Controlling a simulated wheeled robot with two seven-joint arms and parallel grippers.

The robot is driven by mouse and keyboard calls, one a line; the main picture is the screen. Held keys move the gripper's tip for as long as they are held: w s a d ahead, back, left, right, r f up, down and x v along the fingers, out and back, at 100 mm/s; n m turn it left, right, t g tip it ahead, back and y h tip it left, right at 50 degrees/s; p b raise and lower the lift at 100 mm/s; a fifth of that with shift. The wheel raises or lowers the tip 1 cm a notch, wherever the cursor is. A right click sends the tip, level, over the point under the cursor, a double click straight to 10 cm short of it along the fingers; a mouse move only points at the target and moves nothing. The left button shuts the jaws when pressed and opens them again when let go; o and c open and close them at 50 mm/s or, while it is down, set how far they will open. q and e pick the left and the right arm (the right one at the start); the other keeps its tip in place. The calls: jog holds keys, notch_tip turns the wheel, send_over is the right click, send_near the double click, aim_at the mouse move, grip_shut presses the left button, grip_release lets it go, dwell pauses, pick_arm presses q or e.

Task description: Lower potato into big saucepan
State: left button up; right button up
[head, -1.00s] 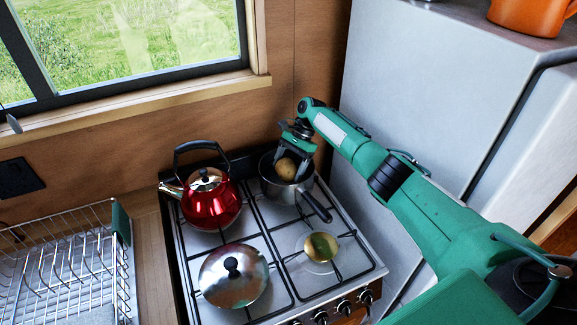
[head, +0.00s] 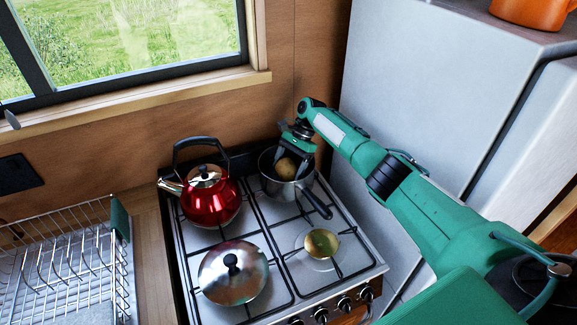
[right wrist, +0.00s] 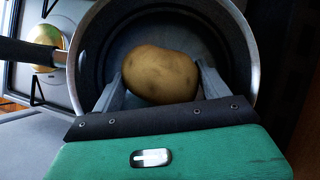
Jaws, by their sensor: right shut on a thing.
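The potato (head: 286,168) is brown and sits between the fingers of my right gripper (head: 292,166), at the mouth of the big saucepan (head: 283,190). In the right wrist view the potato (right wrist: 160,75) is held between both fingers (right wrist: 160,88), with the dark inside of the saucepan (right wrist: 100,55) around it. Whether the potato touches the pan's bottom cannot be told. The saucepan stands on the back right burner, its dark handle pointing to the front right. My left gripper is not in view.
A red kettle (head: 210,198) stands on the back left of the stove (head: 262,232). A metal lid with a black knob (head: 233,275) lies at the front left. A small yellowish round thing (head: 321,243) is on the front right burner. The fridge (head: 420,100) stands close on the right.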

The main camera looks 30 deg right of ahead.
jog(key=shift+f, duration=0.5)
jog(key=o, duration=1.1)
jog(key=shift+c, duration=0.2)
jog(key=shift+r, duration=0.1)
jog(key=b+v, duration=0.4)
jog(key=v, duration=1)
